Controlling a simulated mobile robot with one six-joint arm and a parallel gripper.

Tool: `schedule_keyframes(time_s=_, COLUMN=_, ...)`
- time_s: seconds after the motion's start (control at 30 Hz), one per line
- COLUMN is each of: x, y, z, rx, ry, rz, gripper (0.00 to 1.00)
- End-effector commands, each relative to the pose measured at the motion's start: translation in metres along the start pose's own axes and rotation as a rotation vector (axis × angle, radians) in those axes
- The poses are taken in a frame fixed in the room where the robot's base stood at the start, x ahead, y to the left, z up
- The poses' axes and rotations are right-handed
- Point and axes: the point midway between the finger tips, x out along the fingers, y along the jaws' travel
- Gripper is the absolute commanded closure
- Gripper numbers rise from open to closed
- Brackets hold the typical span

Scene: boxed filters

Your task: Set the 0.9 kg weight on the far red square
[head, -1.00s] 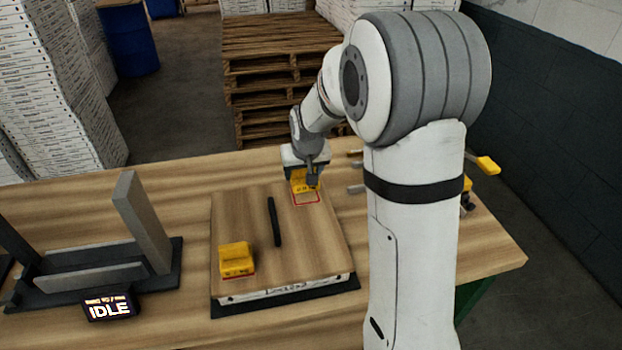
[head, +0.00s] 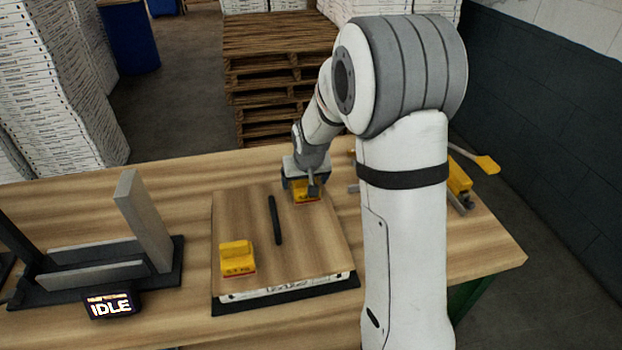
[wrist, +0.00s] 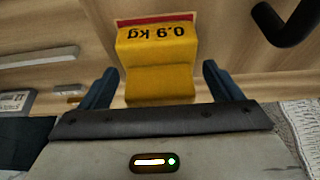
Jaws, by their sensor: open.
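The yellow 0.9 kg weight (head: 306,194) sits at the far right of the wooden board (head: 315,240), over the far red square, whose outline is mostly hidden by it. In the wrist view the weight (wrist: 155,65) shows its label upside down, with a red edge along its far side. My gripper (head: 307,184) is at the weight. Its two dark fingers (wrist: 160,86) stand apart on either side of it, with visible gaps. A second yellow weight (head: 237,258) sits at the board's near left, a red line at its base.
A black handle (head: 274,220) rises from the board's middle, between the weights. A dark fixture with grey upright plates (head: 145,222) and an IDLE display (head: 110,305) stand at the left. More yellow items (head: 459,178) lie behind my arm at right.

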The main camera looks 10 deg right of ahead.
Motion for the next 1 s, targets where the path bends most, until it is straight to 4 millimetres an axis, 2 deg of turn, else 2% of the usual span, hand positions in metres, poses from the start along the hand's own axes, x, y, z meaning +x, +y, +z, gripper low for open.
schedule_keyframes(time_s=0.23, x=-0.002, y=0.000, z=-0.001, rx=0.001, ry=0.000, rz=0.000, gripper=0.15)
schedule_keyframes(time_s=0.37, x=-0.010, y=0.001, z=-0.002, rx=0.001, ry=0.003, rz=0.000, gripper=0.15)
schedule_keyframes(time_s=0.8, x=-0.094, y=0.001, z=-0.001, rx=0.001, ry=0.005, rz=0.000, gripper=0.15)
schedule_keyframes(time_s=1.0, x=-0.117, y=0.001, z=-0.001, rx=0.001, ry=0.002, rz=0.000, gripper=0.15)
